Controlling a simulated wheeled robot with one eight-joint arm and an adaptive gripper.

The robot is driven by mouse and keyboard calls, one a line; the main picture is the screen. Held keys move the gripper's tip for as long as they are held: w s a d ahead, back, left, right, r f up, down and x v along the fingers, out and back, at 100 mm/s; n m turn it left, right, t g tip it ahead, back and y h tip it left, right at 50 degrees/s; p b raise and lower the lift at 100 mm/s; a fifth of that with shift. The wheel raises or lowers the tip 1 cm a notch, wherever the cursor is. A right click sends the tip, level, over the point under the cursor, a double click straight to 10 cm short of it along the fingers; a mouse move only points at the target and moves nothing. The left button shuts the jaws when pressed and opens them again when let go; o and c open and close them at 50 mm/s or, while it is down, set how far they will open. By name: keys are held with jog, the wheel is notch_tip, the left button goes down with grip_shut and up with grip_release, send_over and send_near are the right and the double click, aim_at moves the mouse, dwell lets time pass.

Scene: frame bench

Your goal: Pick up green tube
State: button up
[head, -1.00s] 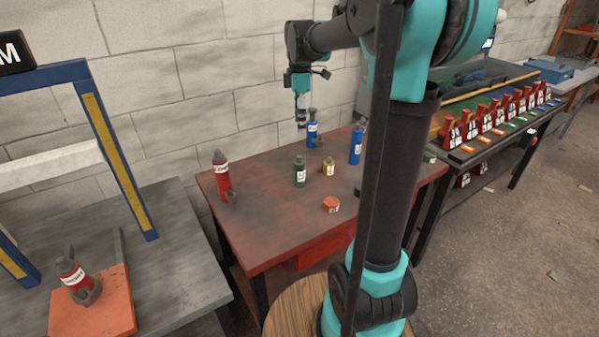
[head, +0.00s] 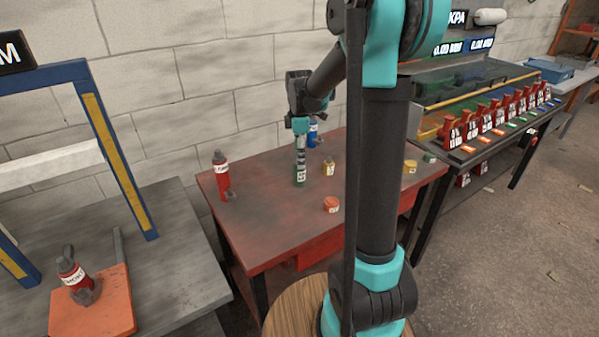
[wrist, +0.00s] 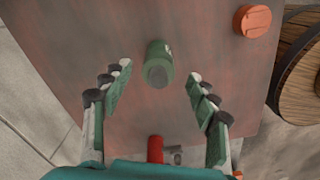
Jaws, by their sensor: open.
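The green tube (head: 299,176) stands upright on the red table (head: 262,228), small with a white label. My gripper (head: 300,150) is right above it in the head view, pointing down, and hides its top. In the wrist view the green tube (wrist: 158,64) shows from above, a little beyond the fingertips and between their lines. My gripper (wrist: 160,80) is open in the wrist view, with nothing between its fingers. Whether the fingers touch the tube cannot be told.
An orange cap (head: 331,204) lies in front. The table front is clear.

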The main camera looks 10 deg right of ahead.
aim_at(299, 171)
notch_tip(299, 171, down, 4)
jog(key=shift+w+f, duration=0.1)
jog(key=shift+c, duration=0.2)
grip_shut()
